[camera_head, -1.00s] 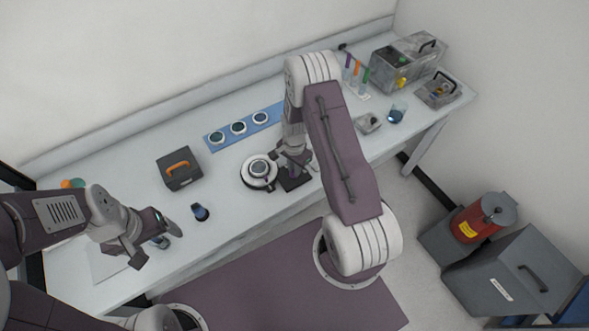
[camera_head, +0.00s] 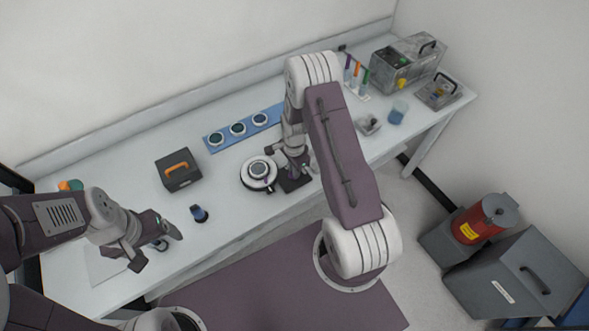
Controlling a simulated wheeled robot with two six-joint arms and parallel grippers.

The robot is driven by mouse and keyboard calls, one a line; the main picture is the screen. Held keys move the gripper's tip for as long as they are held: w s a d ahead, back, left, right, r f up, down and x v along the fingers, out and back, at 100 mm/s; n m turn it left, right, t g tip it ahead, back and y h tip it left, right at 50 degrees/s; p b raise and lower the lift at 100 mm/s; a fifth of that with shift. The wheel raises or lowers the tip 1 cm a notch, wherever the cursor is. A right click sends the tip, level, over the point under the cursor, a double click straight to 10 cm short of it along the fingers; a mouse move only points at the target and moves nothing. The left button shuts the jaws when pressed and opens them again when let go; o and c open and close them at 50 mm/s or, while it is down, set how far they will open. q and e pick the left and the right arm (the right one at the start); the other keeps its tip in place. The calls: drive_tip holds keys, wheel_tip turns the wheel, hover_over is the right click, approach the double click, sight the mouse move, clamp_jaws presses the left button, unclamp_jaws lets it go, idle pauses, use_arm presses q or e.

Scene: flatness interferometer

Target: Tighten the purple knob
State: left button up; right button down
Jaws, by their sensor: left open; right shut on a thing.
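A round instrument (camera_head: 258,173) with a white rim and dark base stands near the middle of the bench. A dark block (camera_head: 294,183) stands just to its right. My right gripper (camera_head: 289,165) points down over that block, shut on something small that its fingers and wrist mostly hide. I cannot clearly make out the purple knob; the thing held there may be it. My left gripper (camera_head: 157,246) is open over the bench's front left, with a small dark-topped piece (camera_head: 161,244) seen between its fingers. I cannot tell whether they touch it.
A blue strip with round discs (camera_head: 238,129), a dark case with an orange handle (camera_head: 178,168) and a small dark cup (camera_head: 199,213) are on the bench. Coloured tubes (camera_head: 354,75), a beaker (camera_head: 398,112) and metal boxes (camera_head: 410,62) stand right. A red canister (camera_head: 480,222) is on the floor.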

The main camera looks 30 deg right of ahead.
drive_tip(key=shift+s, duration=0.1)
drive_tip(key=c, duration=1.6)
unclamp_jaws()
drive_tip(key=shift+o, duration=1)
drive_tip(key=shift+a, duration=0.1)
drive_tip(key=shift+r, duration=0.3)
wheel_tip(320, 180, up, 8)
drive_tip(key=b, duration=0.1)
drive_tip(key=shift+r+b, duration=0.25)
drive_tip(key=shift+b, duration=0.1)
